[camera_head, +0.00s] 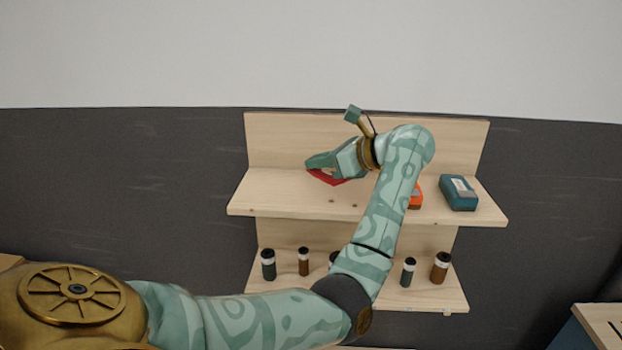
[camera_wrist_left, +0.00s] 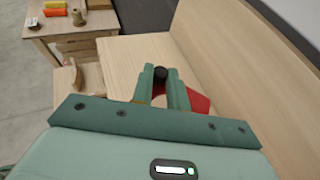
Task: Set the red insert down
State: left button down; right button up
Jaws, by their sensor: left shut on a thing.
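The red insert (camera_head: 326,177) is a flat red piece at the left part of the upper wooden shelf (camera_head: 270,190). My left gripper (camera_head: 318,164) is shut on it from above, and the fingers hide much of it. In the left wrist view the red insert (camera_wrist_left: 199,103) shows beside and below the left fingers (camera_wrist_left: 163,80), with a dark round end between the fingertips. The insert is at or just above the shelf board; I cannot tell whether it touches. My right gripper is not in view.
A teal box (camera_head: 458,192) stands right on the upper shelf, beside an orange thing (camera_head: 415,198) partly behind my arm. Several small bottles, one dark (camera_head: 268,264), stand on the lower shelf. The wrist view shows a wooden table (camera_wrist_left: 75,27) with yellow and orange blocks.

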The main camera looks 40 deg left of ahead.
aim_at(312, 195)
pick_arm(q)
jog(key=shift+s+a+f, duration=0.15)
jog(key=shift+a+f, duration=0.25)
jog(key=shift+f, duration=0.15)
jog(key=shift+s+a+f, duration=0.15)
jog(key=shift+a+f, duration=0.2)
jog(key=shift+f, duration=0.15)
jog(key=f, duration=0.1)
jog(key=f+p, duration=0.1)
jog(key=f, duration=0.1)
jog(key=shift+s+a+f, duration=0.1)
jog(key=shift+a+f, duration=0.1)
jog(key=shift+a, duration=0.15)
jog(key=shift+f, duration=0.15)
jog(key=shift+d+f, duration=0.1)
jog(key=c, duration=1.4)
grip_release()
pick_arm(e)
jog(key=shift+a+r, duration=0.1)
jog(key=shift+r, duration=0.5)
